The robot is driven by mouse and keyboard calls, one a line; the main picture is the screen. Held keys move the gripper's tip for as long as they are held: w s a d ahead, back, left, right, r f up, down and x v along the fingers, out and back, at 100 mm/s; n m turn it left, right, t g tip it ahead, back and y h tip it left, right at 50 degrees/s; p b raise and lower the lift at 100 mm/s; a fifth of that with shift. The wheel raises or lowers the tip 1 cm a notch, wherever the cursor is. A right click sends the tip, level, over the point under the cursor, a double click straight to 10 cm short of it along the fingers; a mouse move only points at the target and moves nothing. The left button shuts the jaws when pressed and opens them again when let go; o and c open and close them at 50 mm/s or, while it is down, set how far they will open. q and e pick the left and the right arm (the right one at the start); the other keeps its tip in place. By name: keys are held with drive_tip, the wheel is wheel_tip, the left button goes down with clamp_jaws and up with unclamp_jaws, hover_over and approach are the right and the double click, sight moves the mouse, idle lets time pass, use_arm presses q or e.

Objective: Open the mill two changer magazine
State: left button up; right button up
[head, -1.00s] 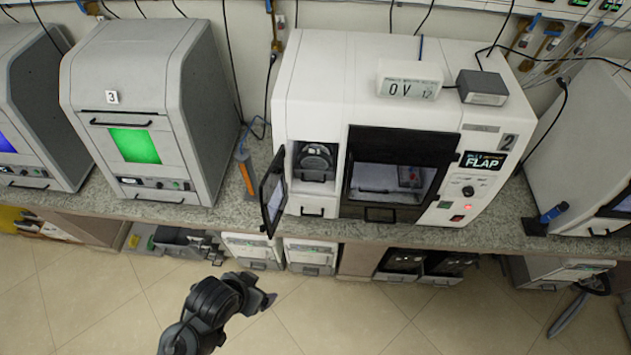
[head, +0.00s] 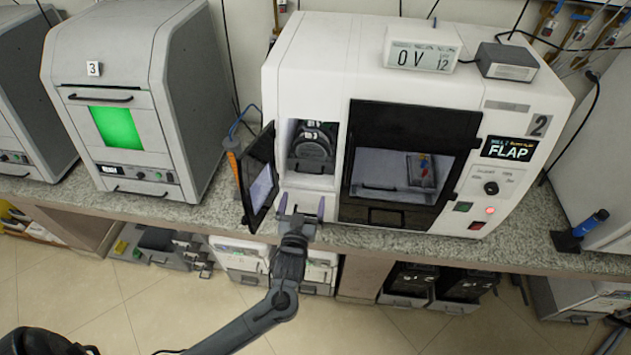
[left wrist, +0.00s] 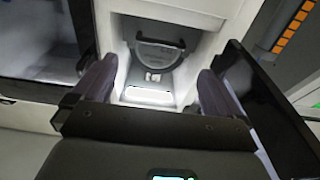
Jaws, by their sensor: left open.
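Mill two (head: 330,60) is the white machine marked 2 in the head view. Its small bay at the left front holds a dark rounded unit with a handle (head: 313,147), which I take as the changer magazine; it also shows in the left wrist view (left wrist: 158,55). The narrow dark-framed side door (head: 259,175) stands swung outward, and it shows at the right in the left wrist view (left wrist: 275,115). My left gripper (head: 301,204) is open and empty, just in front of and below the bay, its fingers (left wrist: 153,90) either side of the opening. My right gripper is out of view.
The mill's wide dark-framed front window (head: 410,125) is right of the bay. The open door stands close on the gripper's left. A grey machine marked 3 (head: 115,60) stands further left. The granite counter edge (head: 200,213) runs below, with cabinets underneath.

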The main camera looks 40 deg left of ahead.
sight(309, 184)
use_arm(q)
drive_tip(key=x, duration=1)
drive_tip(key=shift+a, duration=0.1)
drive_tip(key=shift+s, duration=0.1)
drive_tip(key=c, duration=1.1)
